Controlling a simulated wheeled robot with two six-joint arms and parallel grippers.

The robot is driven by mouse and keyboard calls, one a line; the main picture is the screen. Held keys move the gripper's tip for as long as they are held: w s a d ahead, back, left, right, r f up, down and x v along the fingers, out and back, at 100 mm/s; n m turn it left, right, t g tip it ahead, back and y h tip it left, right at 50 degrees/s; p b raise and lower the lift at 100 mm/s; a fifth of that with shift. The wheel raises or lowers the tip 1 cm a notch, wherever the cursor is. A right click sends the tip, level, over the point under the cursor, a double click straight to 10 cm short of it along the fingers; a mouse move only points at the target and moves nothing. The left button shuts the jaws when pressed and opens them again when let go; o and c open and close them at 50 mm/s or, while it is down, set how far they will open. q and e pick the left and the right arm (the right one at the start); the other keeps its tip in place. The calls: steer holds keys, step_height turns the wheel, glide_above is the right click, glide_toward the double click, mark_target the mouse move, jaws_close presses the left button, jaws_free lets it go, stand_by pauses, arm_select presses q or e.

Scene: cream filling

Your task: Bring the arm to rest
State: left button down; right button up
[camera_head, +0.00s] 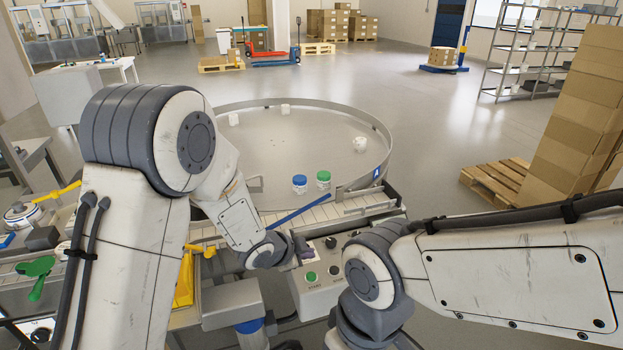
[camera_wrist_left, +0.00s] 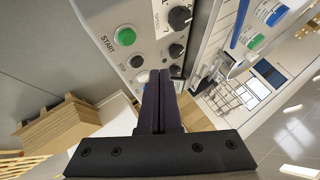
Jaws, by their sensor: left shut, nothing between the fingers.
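My left arm comes in from the left and reaches over the machine. Its gripper (camera_head: 303,247) is small in the head view, next to the grey control box (camera_head: 318,296). In the left wrist view the two dark fingers (camera_wrist_left: 159,75) are shut against each other with nothing between them. Their tips are close to the control box (camera_wrist_left: 142,62), near its black knobs; I cannot tell whether they touch. The green START button (camera_wrist_left: 125,36) is to the left of the fingers there. My right arm comes in from the right, but its gripper is out of view.
A round table with a metal rim (camera_head: 383,131) stands behind the control box. A blue-lidded jar (camera_head: 300,184), a green-lidded jar (camera_head: 323,180) and several white jars are on it. A conveyor (camera_head: 340,211) runs in front.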

arm_select(q)
steer(key=s+a+r+n+g+y, duration=0.1)
steer(key=s+r+n+g, duration=0.1)
steer(key=s, duration=0.8)
steer(key=s+a+r+n+g+y, duration=0.1)
steer(key=s+r+n+g+y, duration=0.1)
steer(key=s, duration=0.9)
steer(key=s+a+r+n+g+y, duration=0.1)
steer(key=s+r+n+g, duration=0.2)
steer(key=s, duration=0.7)
step_height(320, 180, up, 3)
steer(key=shift+s+a+f+n, duration=0.1)
steer(key=shift+s+a+n, duration=0.2)
steer(key=shift+n, duration=0.7)
steer(key=shift+w, duration=0.15)
